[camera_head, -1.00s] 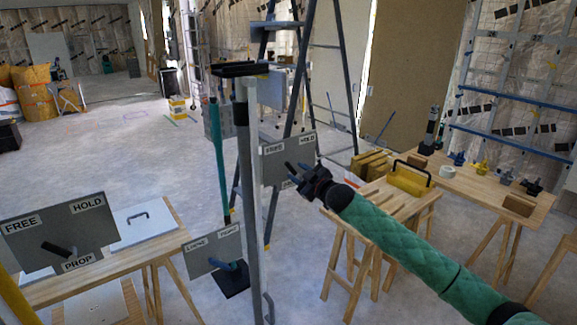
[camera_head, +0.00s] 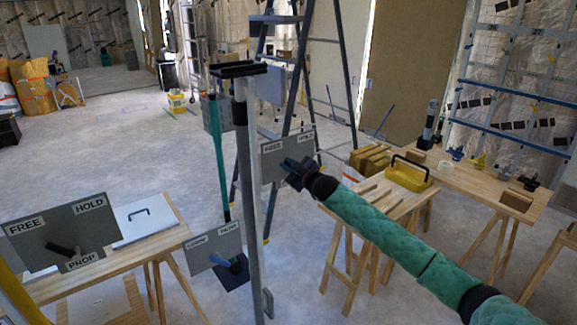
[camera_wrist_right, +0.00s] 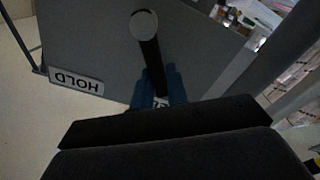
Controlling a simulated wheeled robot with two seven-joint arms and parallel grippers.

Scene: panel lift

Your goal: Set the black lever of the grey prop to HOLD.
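The grey prop (camera_head: 248,190) stands upright at the middle of the head view. Its grey plate (camera_head: 270,166) carries FREE at upper left and HOLD at upper right. My right gripper (camera_head: 289,163) is in front of this plate and hides the lever in the head view. In the right wrist view, the black lever (camera_wrist_right: 149,48) with its round pale end stands out from the plate, beside the HOLD label (camera_wrist_right: 76,82). My blue fingertips (camera_wrist_right: 163,88) are close at the lever's lower part; grip on it cannot be told. My left gripper is out of view.
Another plate (camera_head: 95,232) with FREE, HOLD, PROP and a black lever stands at left, near a yellow pole (camera_head: 14,292). A lower plate (camera_head: 203,248) has a blue lever. A teal pole (camera_head: 219,160), a stepladder (camera_head: 350,75) and a wooden bench (camera_head: 400,205) stand nearby.

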